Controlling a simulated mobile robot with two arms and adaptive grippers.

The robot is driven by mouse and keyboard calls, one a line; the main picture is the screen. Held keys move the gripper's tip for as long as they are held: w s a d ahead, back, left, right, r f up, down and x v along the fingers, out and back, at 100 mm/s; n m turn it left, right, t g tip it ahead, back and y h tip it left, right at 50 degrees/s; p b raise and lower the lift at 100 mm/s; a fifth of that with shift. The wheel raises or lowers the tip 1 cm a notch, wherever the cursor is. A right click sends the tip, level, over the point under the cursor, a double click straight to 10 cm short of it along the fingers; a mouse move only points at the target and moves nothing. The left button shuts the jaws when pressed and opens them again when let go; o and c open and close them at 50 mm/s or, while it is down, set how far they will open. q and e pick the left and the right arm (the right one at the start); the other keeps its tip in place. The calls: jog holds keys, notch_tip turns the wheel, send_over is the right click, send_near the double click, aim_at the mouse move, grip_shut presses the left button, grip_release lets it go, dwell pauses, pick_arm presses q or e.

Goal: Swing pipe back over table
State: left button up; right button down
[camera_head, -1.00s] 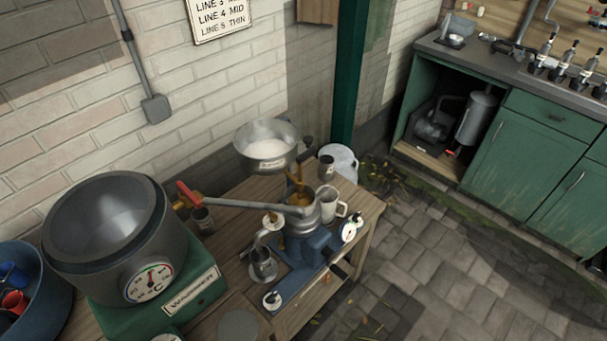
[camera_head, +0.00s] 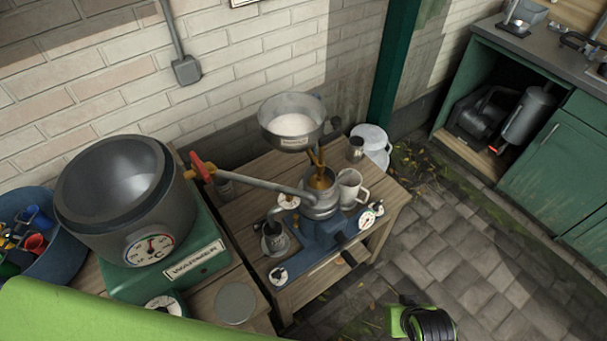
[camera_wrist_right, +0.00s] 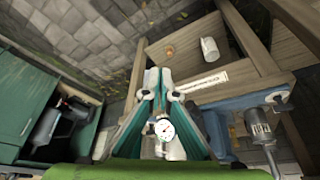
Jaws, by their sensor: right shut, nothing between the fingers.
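The grey pipe (camera_head: 262,186) runs from the red-handled tap (camera_head: 201,167) beside the warmer (camera_head: 120,195) across the wooden table (camera_head: 240,165). Its far end lies at the top of the blue churn machine (camera_head: 325,235), near the brass fitting (camera_head: 321,178). My right gripper (camera_wrist_right: 158,72) is shut and empty in the right wrist view, apart from the pipe, which I cannot make out there. The blue machine shows beside it at the right (camera_wrist_right: 235,104). My left gripper is not in view.
A pan of white stuff (camera_head: 293,123), a white mug (camera_head: 350,188) and a metal cup (camera_head: 275,238) crowd the machine. A blue tub (camera_head: 62,262) stands left of the warmer. Paved floor (camera_head: 440,265) is open at the right.

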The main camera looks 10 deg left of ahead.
jog(key=w+a+r+t+y, duration=0.2)
jog(key=w+a+r, duration=0.35)
jog(key=r, duration=0.25)
jog(key=w+a+r+m+t+y, duration=0.1)
jog(key=w+a+r+t, duration=0.25)
jog(key=w+r, duration=0.3)
jog(key=w+a+r+t+y, duration=0.2)
jog(key=w+a+r, duration=0.35)
jog(key=r, duration=0.35)
jog(key=w+a+r+n+g+y, duration=0.2)
jog(key=a+r+y, duration=0.85)
jog(key=a, duration=0.25)
jog(key=s+d+r+n+g+y, duration=0.1)
jog(key=s+d+g, duration=0.1)
jog(key=d+g, duration=1)
jog(key=p, duration=0.6)
send_near(262, 187)
jog(key=shift+w+a+f+t, duration=0.15)
jog(key=shift+w+a, duration=0.15)
jog(key=shift+a, duration=0.4)
jog(key=shift+w+a+t, duration=0.1)
jog(key=shift+w+a, duration=0.2)
jog(key=shift+a, duration=0.4)
